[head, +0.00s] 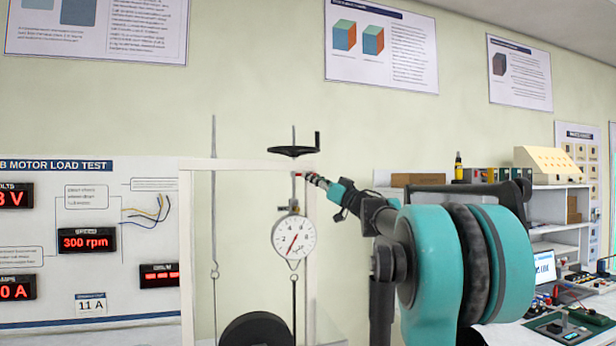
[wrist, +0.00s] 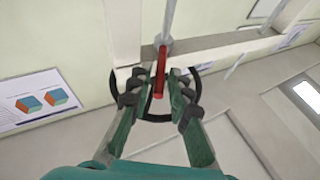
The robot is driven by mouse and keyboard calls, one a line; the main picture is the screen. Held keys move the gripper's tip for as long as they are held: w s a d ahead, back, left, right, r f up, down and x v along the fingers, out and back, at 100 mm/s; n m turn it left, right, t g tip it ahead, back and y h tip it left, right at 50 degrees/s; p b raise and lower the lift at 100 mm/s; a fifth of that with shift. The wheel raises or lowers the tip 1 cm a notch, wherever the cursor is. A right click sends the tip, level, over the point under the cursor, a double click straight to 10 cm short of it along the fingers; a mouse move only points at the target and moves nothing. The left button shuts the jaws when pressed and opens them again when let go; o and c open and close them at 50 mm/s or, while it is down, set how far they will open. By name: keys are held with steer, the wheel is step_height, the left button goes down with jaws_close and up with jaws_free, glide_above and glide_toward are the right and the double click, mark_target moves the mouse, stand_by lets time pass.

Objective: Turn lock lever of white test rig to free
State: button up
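The white test rig (head: 187,240) stands left of centre in the head view, a pale frame with a dial gauge (head: 293,237) hanging inside it. The red lock lever (wrist: 159,82) shows in the wrist view below a grey rod, between the two fingers of my gripper (wrist: 160,88). Narrow gaps seem to show on both sides of the lever, so the fingers look partly open around it, not clamped. In the head view my gripper (head: 312,179) is at the upper right of the frame, under the black handwheel (head: 293,150); the lever is only a small red spot there.
A black drum (head: 256,330) sits low in the rig. A display board (head: 88,240) stands at left. A bench with a laptop (head: 543,267) and shelves is at right.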

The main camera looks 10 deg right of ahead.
steer(key=shift+x, duration=1.15)
steer(key=shift+c, duration=0.6)
jaws_close()
